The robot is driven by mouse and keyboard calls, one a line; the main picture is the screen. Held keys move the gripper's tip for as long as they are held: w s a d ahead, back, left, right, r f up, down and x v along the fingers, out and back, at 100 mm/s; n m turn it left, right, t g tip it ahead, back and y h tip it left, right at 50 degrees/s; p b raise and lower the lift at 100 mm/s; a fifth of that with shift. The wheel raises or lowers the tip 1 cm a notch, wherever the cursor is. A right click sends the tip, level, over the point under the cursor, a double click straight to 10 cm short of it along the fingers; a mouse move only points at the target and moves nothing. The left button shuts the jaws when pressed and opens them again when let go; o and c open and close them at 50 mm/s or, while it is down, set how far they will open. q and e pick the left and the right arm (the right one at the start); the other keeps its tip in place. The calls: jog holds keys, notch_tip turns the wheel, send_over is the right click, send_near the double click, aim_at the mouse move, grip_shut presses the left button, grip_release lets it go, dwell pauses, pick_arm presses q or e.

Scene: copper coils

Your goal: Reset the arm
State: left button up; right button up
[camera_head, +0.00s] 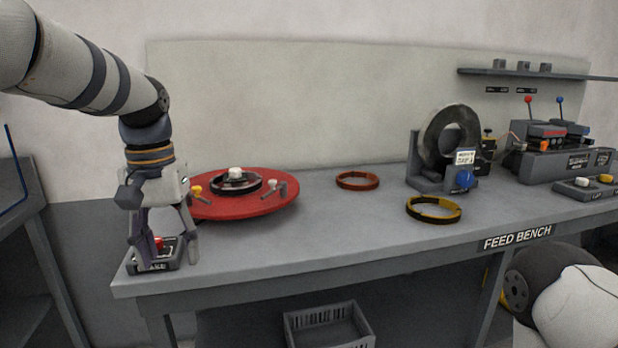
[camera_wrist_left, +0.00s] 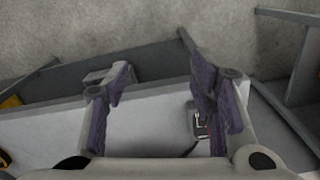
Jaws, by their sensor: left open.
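My left gripper (camera_head: 166,250) points down at the left end of the grey feed bench (camera_head: 330,240). Its fingers are spread and nothing is held between them. A small dark box with a red button (camera_head: 158,242) sits on the bench at the fingertips, partly hidden by them. I cannot tell whether the fingers touch it. In the left wrist view the open fingers (camera_wrist_left: 158,95) show purple pads, and the small box (camera_wrist_left: 200,124) appears by the right finger. My right gripper is not in view.
A red turntable (camera_head: 245,208) stands right of the gripper. An orange ring (camera_head: 357,184), a yellow-black ring (camera_head: 434,216) and a dark coil on a stand (camera_head: 430,145) lie further right. A grey crate (camera_head: 328,338) is below. The bench front middle is clear.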

pick_arm(q)
notch_tip(320, 180, down, 14)
jog(key=s+f, duration=0.9)
jog(key=f, duration=0.3)
jog(key=s+f+g, duration=0.1)
jog(key=s+f, duration=0.8)
jog(key=s, duration=1.9)
jog(key=shift+a+f, duration=0.35)
